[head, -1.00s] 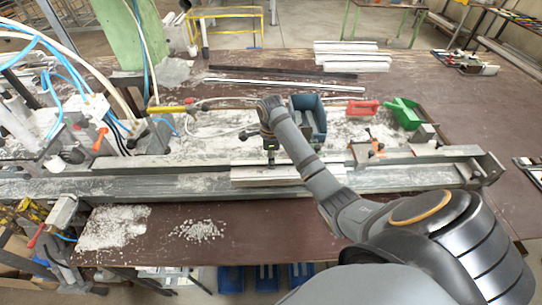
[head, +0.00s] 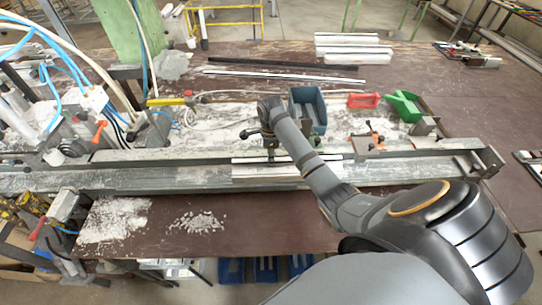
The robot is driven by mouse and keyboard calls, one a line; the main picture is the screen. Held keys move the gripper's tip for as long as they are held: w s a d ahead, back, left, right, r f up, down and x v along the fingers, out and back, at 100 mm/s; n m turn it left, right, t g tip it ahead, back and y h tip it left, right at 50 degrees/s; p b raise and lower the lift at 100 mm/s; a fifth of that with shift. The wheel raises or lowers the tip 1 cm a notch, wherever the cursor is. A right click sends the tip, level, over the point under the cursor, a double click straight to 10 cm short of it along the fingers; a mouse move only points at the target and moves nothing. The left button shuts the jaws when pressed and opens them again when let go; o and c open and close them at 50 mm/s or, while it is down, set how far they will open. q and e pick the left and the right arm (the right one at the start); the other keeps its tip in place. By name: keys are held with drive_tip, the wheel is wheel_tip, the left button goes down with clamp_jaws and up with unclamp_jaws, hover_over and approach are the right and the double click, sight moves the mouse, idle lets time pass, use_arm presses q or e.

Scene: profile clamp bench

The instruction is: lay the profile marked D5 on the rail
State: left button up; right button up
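A pale profile (head: 318,171) lies lengthwise along the long metal rail (head: 150,180); I cannot tell whether it is fully seated. No D5 mark is readable on it. My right gripper (head: 270,155) points down at the profile, left of its middle. My own wrist and forearm cover part of the gripper and profile, so the fingers' opening and any hold are unclear. Several other pale profiles (head: 350,47) lie stacked at the back of the bench. My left gripper is not in view.
A blue bin (head: 308,108), a red holder (head: 363,100) and a green bin (head: 404,106) stand behind the rail. An orange-handled clamp (head: 374,138) sits at the rail, right of the profile. Hoses and machinery crowd the left.

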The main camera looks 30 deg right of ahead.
drive_tip(key=o, duration=0.5)
drive_tip(key=shift+r, duration=0.1)
drive_tip(key=shift+c, duration=0.2)
